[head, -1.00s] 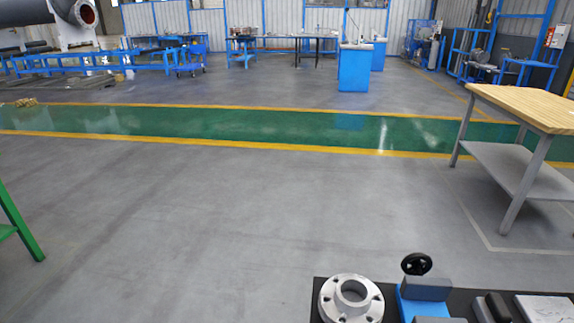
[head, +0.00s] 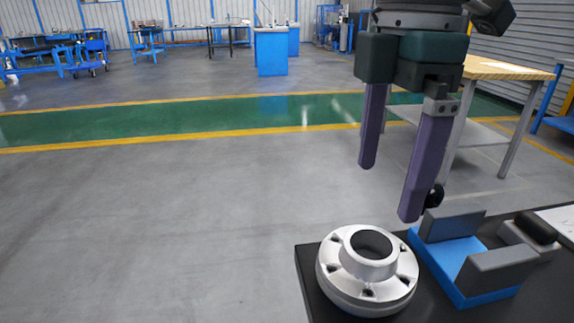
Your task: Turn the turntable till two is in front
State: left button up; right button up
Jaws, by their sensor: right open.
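A silver flanged part (head: 340,272) with a raised round collar and several bolt holes sits at the left end of a dark bench top. It may be the turntable or rest on one; I cannot tell. No number two can be made out on it. My right gripper (head: 388,192) hangs above and behind the flanged part, fingers pointing down. Its two purple fingers are apart with nothing between them. My left gripper does not show.
A blue fixture (head: 466,262) with grey jaw blocks stands right of the flanged part. A black knob (head: 438,196) is behind it, partly hidden by a finger. The dark bench top (head: 312,284) ends at the left. A wooden-topped table (head: 500,70) stands behind at right.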

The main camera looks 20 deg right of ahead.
aim_at(368, 258)
notch_tip(368, 258, down, 10)
jog(key=b, duration=0.2)
jog(key=shift+w+d+r+b, duration=0.1)
jog(key=shift+r+b, duration=0.05)
jog(key=shift+b, duration=0.2)
grip_shut()
dwell(0.8)
jog(key=shift+r, duration=0.1)
